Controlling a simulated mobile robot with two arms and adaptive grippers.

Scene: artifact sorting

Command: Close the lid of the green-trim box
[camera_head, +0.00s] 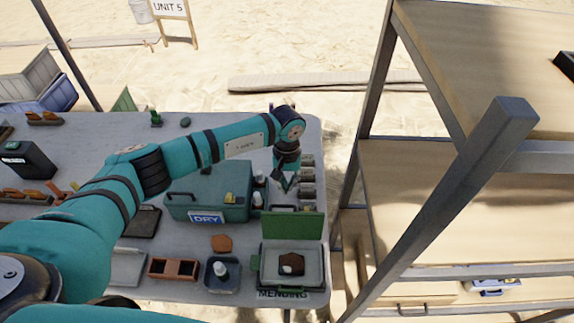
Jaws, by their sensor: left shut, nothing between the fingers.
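The green-trim box (263,268) stands at the right front of the table, above the "MENDING" label. Its green lid (293,224) is open and stands up at the back edge of the box. A brown piece (292,263) lies inside on a pale lining. My left gripper (284,184) points down behind the lid, near its upper left part. It is shut and empty, and appears apart from the lid. My right gripper is not in view.
A teal "DRY" case (205,183) stands left of my left gripper. Grey blocks (307,175) line the table's right edge. A dark tray with a white bottle (222,272) sits left of the box. A metal-framed shelf (440,190) rises on the right.

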